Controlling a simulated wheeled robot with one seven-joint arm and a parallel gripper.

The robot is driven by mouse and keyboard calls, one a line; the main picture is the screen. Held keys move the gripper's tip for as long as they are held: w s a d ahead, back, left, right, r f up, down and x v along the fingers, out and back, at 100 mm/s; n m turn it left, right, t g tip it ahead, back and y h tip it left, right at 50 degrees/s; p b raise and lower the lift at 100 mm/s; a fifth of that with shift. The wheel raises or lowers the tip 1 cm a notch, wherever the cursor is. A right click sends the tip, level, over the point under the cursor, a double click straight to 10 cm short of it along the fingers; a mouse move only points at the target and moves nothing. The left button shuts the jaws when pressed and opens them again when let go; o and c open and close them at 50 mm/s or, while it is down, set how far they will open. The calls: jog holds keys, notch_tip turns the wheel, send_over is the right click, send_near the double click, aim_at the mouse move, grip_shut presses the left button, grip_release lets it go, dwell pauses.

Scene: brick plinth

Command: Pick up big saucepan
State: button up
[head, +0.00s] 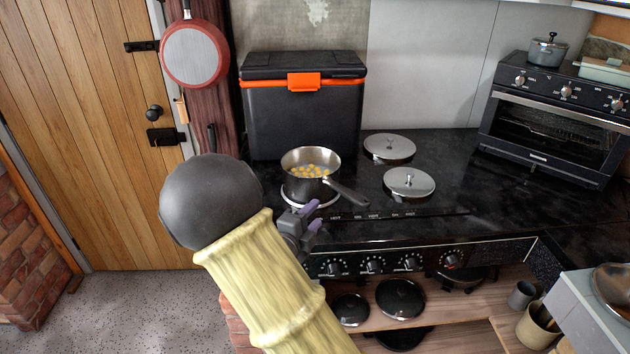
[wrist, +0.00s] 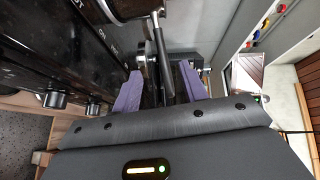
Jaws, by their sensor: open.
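The saucepan (head: 292,158) is a steel pan with a dark outside, holding several yellow pieces. It sits upright on the left front hob plate, its dark handle (head: 347,194) pointing to the lower right. In the wrist view, part of the pan (wrist: 125,8) shows at the top and its handle (wrist: 163,62) runs down between the purple fingers. My gripper (head: 313,217) is open and empty, near the front edge of the hob, just short of the pan and handle. Its spread fingers also show in the wrist view (wrist: 161,88). I see no contact with the handle.
A black cool box (head: 300,115) with an orange latch stands behind the pan. Two lidded hob plates (head: 409,182) lie to the right. Stove knobs (head: 373,265) line the front below my gripper. A toaster oven (head: 550,125) with a small pot (head: 548,50) on top stands at right.

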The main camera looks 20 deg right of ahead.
aim_at(340, 193)
jog(key=p+x, duration=0.1)
jog(key=x, duration=0.9)
jog(key=shift+d+p, duration=0.15)
jog(key=shift+p, duration=0.15)
jog(key=shift+w+d+r, duration=0.1)
jog(key=shift+w+d, duration=0.1)
jog(key=shift+d, duration=0.3)
jog(key=p+x, duration=0.1)
jog(key=x, duration=0.2)
jog(key=shift+d+p, duration=0.35)
jog(key=shift+d, duration=0.1)
jog(key=shift+w+d, duration=0.2)
jog(key=shift+d, duration=0.05)
grip_shut()
